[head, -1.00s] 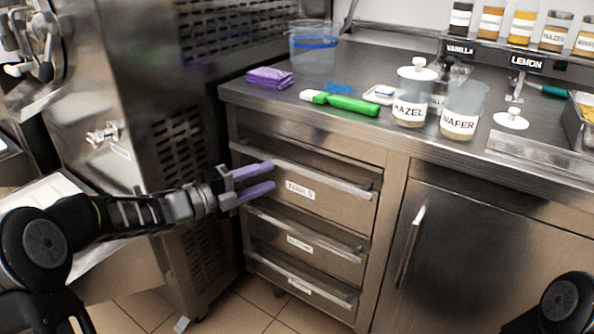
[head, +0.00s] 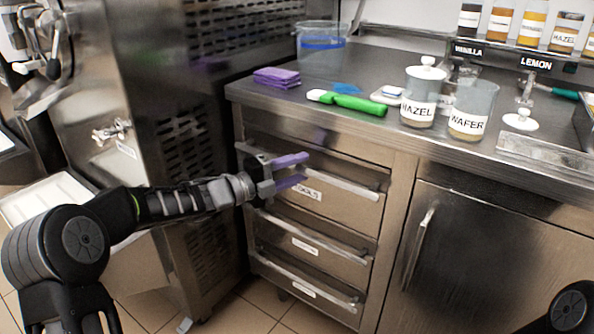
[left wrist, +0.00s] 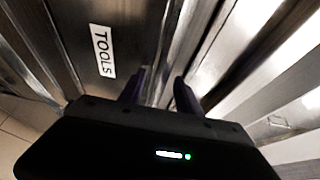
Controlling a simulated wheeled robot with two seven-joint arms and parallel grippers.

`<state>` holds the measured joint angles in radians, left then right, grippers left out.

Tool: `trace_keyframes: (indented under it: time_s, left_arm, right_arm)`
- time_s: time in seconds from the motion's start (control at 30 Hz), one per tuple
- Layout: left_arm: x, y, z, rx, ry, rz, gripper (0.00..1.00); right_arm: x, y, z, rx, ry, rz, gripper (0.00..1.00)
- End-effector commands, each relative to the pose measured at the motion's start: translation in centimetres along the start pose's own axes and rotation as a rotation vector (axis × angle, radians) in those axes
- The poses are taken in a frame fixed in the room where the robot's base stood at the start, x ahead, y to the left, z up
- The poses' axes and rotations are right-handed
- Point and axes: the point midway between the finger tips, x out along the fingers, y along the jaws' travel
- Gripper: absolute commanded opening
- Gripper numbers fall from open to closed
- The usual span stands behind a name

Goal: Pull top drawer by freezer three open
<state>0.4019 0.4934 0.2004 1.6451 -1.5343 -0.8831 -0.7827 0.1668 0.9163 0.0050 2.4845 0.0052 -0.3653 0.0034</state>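The top drawer (head: 333,203), labelled TOOLS, is in the steel counter; it looks closed. Its long bar handle (head: 345,184) runs along the upper front. My left gripper (head: 305,168) has purple fingers, spread apart, at the left part of this handle, one finger higher than the other. In the left wrist view the fingers (left wrist: 160,92) stand apart with the bright handle bar (left wrist: 168,50) running between them; contact cannot be told. The TOOLS label (left wrist: 103,50) is beside them. My right gripper is not in view.
Two more drawers (head: 310,248) lie below. A freezer (head: 150,100) stands close on the left. The counter top holds purple cloths (head: 277,77), a green-handled spatula (head: 350,102) and labelled jars (head: 418,100). A cabinet door (head: 470,250) is at right. Tiled floor shows in front.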

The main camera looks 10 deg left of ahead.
Motion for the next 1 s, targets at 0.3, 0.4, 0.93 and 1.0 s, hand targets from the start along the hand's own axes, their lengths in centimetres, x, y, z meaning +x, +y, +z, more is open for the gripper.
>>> trace_keyframes:
  time_s: [0.3, 0.4, 0.93, 1.0]
  left_arm:
    - [0.03, 0.0, 0.01, -0.001, 0.0, 0.0, 0.33]
    - [0.02, 0.0, 0.01, -0.001, 0.0, 0.0, 0.24]
    - [0.0, 0.03, 0.01, -0.001, 0.0, 0.001, 0.0]
    - [0.0, 0.04, 0.01, -0.001, 0.0, 0.001, 0.0]
  right_arm:
    - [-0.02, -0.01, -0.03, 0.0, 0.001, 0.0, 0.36]
    - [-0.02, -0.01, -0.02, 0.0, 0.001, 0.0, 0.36]
    - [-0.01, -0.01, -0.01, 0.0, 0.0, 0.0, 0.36]
    - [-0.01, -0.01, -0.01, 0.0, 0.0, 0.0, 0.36]
